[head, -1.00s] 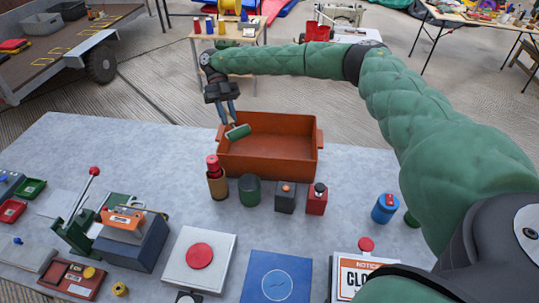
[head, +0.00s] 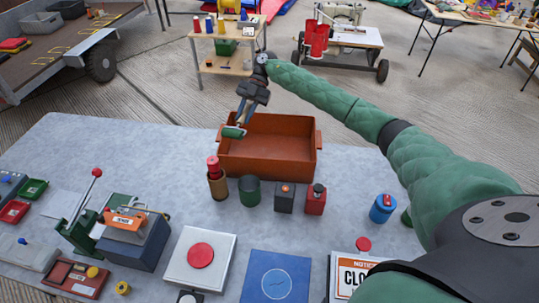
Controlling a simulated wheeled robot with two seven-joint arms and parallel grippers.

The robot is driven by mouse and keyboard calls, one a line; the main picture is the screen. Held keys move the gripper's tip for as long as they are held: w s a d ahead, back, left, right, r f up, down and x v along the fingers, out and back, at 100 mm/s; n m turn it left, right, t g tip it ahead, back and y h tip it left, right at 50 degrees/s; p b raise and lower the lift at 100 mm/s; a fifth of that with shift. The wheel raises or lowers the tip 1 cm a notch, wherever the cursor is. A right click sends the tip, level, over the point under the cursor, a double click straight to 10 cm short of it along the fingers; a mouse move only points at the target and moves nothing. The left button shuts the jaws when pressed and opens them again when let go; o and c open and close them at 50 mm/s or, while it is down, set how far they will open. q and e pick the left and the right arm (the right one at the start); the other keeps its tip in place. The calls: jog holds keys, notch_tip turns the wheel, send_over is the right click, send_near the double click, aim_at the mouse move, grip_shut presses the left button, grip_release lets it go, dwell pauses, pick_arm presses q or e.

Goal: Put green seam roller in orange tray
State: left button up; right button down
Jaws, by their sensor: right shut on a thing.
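The orange tray (head: 268,166) stands at the back of the grey table, open at the top, and looks empty inside. My right gripper (head: 241,114) reaches in from the right and points down over the tray's left end. It is shut on the green seam roller (head: 233,131). The roller's green drum hangs at the tray's left rim, overlapping it in the picture; I cannot tell whether they touch. The roller's handle is mostly hidden by the fingers. My left gripper is not in view.
In front of the tray stand a red-topped brown cylinder (head: 217,184), a dark green cup (head: 249,190), a dark block (head: 284,198) and a red block (head: 315,199). A lever press (head: 80,225) is at left. A blue canister (head: 383,208) is at right.

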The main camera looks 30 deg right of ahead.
jog(key=d+f+m+t+y+p, duration=0.2)
jog(key=d+m+t, duration=0.3)
jog(key=d+m, duration=0.15)
jog(key=p, duration=0.6)
send_over(266, 150)
jog(key=s+a, duration=0.2)
jog(key=s, duration=0.2)
jog(key=shift+n+t, duration=0.25)
jog(key=shift+t, duration=0.05)
notch_tip(266, 150, down, 13)
jog(key=shift+a+f, duration=0.1)
jog(key=shift+a, duration=0.05)
jog(key=shift+s+f+p, duration=0.1)
jog(key=shift+f+p, duration=1)
jog(key=shift+f, duration=0.9)
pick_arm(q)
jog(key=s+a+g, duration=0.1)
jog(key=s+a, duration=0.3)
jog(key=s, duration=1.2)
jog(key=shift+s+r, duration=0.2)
pick_arm(e)
jog(key=shift+f, duration=0.15)
pick_arm(q)
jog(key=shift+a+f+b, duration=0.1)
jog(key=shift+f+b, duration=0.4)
jog(key=shift+b, duration=0.05)
pick_arm(e)
jog(key=shift+f, duration=0.6)
